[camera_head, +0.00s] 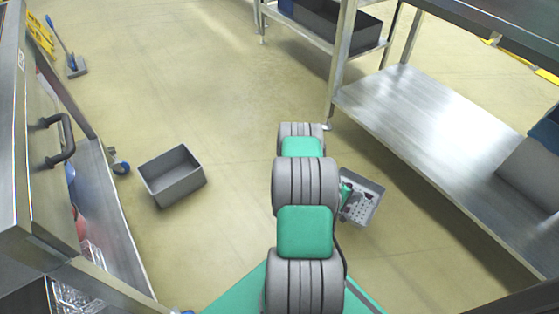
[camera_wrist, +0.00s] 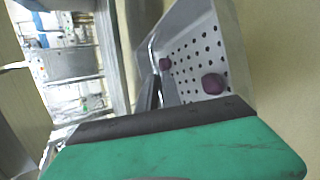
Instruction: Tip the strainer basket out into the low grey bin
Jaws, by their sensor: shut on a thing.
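The strainer basket (camera_head: 367,193), a grey pan with a perforated bottom, is held off to the right of my arm in the head view. My gripper (camera_head: 346,188) is shut on its near edge, partly hidden behind my arm. In the wrist view the basket (camera_wrist: 216,32) is seen from the inside, with two dark purple round pieces (camera_wrist: 212,84) in it. My gripper's dark fingers (camera_wrist: 156,92) meet its edge there. The low grey bin (camera_head: 181,190) stands on the floor left of my arm, apart from the basket. It looks empty.
A steel counter (camera_head: 110,215) with a lower shelf runs along the left. A steel shelf (camera_head: 415,110) stands at the right, with a grey box (camera_head: 530,172) on it. A blue-handled broom (camera_head: 62,45) is at the back left. The floor between bin and arm is clear.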

